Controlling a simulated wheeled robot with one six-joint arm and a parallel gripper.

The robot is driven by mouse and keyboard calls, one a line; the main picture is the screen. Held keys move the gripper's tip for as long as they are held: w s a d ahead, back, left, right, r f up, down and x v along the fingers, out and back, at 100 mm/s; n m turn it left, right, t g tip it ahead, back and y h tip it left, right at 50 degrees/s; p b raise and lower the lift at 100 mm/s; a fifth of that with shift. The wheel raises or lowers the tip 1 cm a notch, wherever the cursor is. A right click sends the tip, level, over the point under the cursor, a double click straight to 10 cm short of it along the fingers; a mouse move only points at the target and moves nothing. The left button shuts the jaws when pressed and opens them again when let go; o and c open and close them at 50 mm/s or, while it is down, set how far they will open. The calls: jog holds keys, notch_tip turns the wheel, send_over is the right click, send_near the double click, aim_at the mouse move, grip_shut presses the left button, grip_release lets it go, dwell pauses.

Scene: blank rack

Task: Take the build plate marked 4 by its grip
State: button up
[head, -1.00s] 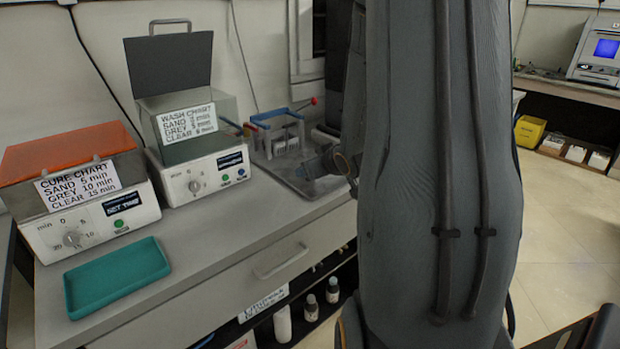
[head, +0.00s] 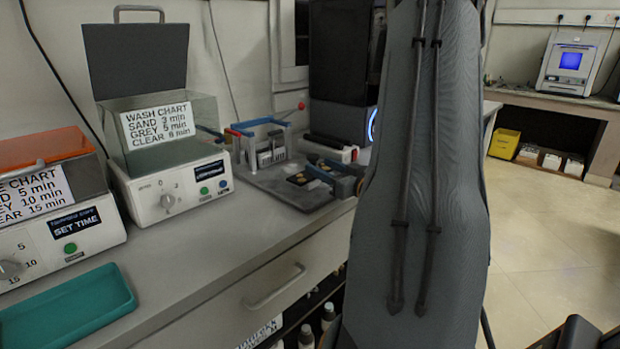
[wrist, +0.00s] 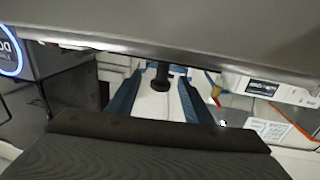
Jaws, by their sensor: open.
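My gripper (head: 332,174) is low over the grey tray at the back of the bench, partly hidden by my arm. In the wrist view my gripper (wrist: 161,82) has its two blue fingers apart, with a black knob (wrist: 160,80) showing between them. I cannot tell whether the knob is touched or whether it is a plate's grip. No mark 4 is readable, so I cannot pick out that plate. A blue and red rack (head: 262,138) with metallic parts stands left of my gripper.
The wash unit (head: 170,190), with its lid up, and the cure unit (head: 60,235) stand on the bench to the left. A teal tray (head: 70,308) lies in front. A dark machine (head: 340,75) stands behind my gripper. Open floor is at right.

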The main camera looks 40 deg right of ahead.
aim_at(315, 164)
jog(key=w, duration=0.4)
jog(key=shift+w, duration=0.25)
grip_shut()
